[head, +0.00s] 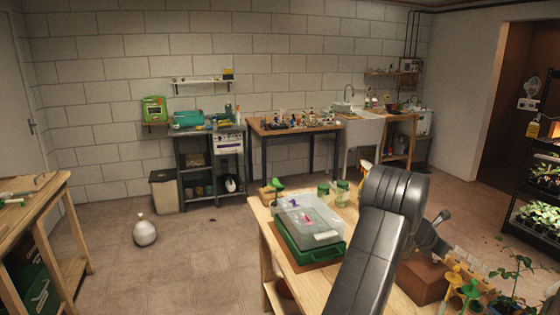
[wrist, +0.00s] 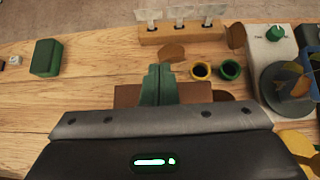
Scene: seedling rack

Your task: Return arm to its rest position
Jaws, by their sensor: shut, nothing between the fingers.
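My arm (head: 375,235) reaches up and over the wooden workbench in the head view, with its elbow high. My gripper (wrist: 158,70) shows in the wrist view with its two green fingers together and nothing between them. It is over the workbench (wrist: 95,68), in front of a brown block (wrist: 127,95) that it partly covers. In the head view my fingers cannot be made out; the arm hides part of the bench.
A lidded green tray (head: 312,228) stands on the bench left of my arm. In the wrist view are a wooden label holder (wrist: 182,35), a yellow pot (wrist: 201,70), a green pot (wrist: 229,69), a white device (wrist: 268,45) and a green box (wrist: 47,58). Floor at left is largely clear.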

